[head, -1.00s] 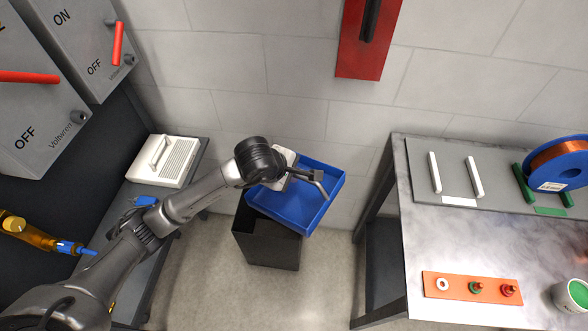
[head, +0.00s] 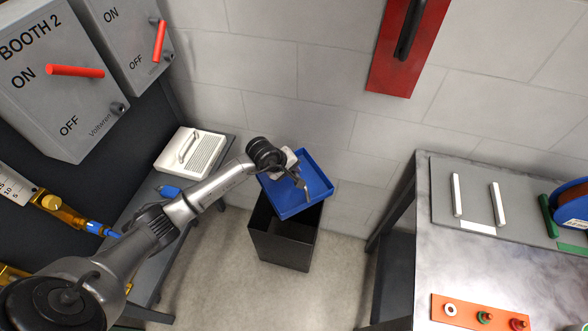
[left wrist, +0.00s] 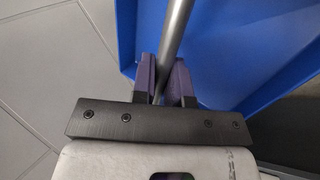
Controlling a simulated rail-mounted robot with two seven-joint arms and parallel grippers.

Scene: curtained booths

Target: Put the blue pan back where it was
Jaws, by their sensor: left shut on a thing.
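The blue pan (head: 313,172) is a shallow square tray with raised rims, held tilted above an open dark bin (head: 283,246). My left gripper (head: 302,186) is shut on the pan's thin grey handle, which shows between the two purple finger pads (left wrist: 163,82) in the left wrist view. The blue pan (left wrist: 240,45) fills the upper right of that view. In the head view the pan overlaps the bin's back rim; I cannot tell whether they touch. The inside of the pan looks empty where it shows. My right gripper is not in view.
A grey side table (head: 170,215) with a white vented box (head: 190,152) stands left. Grey switch boxes (head: 70,95) with red levers are above it. A metal-topped table (head: 450,260) stands right. A red panel (head: 408,60) hangs on the wall.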

